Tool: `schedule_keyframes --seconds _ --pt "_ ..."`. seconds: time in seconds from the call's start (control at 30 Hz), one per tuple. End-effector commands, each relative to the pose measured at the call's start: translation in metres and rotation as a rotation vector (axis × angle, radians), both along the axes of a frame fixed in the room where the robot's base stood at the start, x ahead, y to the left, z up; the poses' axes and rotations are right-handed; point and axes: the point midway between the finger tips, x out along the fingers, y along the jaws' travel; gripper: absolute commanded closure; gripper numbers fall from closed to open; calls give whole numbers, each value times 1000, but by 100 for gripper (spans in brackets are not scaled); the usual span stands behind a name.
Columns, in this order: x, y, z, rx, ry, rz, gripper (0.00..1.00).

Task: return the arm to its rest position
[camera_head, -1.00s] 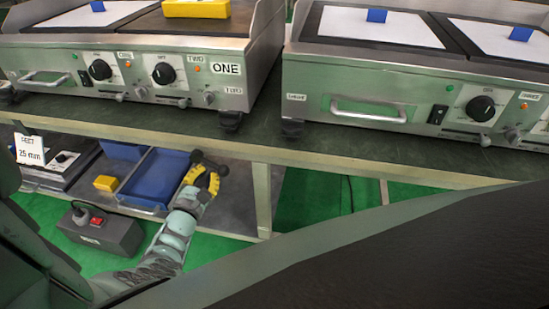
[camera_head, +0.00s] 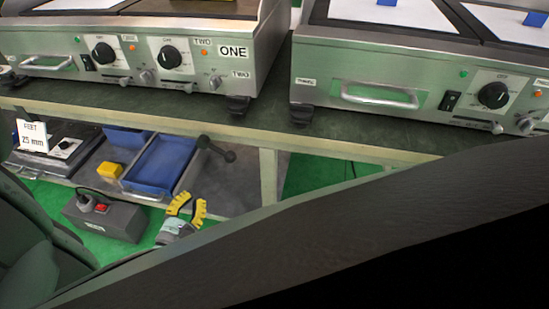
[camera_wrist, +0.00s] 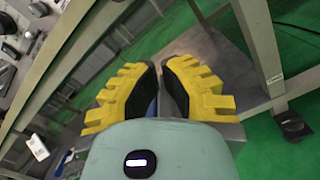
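My gripper (camera_head: 186,207) shows in the head view low in front of the bench, below the blue tray, with its yellow fingers apart. In the wrist view my gripper (camera_wrist: 160,85) has both yellow, black-padded fingers spread with nothing held between them. A dark gap and part of the lower shelf show past the fingertips. Most of my arm is hidden behind a large dark shape in the lower right of the head view.
The blue tray (camera_head: 160,163) and a yellow block (camera_head: 110,170) are on the lower shelf. A grey box with a red switch (camera_head: 104,218) stands in front. A bench leg (camera_head: 268,176) is to the right.

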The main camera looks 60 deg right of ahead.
Motion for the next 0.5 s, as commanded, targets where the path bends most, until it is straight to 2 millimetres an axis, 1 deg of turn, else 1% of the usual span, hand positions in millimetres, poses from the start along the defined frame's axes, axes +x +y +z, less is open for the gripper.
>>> schedule_keyframes --seconds 0.1,0.33,0.43,0.5 --pt "-2 6 0 0 -1 1 100" --pt "-2 7 1 10 0 0 100" --pt "-1 10 0 88 7 10 100" --pt "2 18 -4 204 15 29 100"
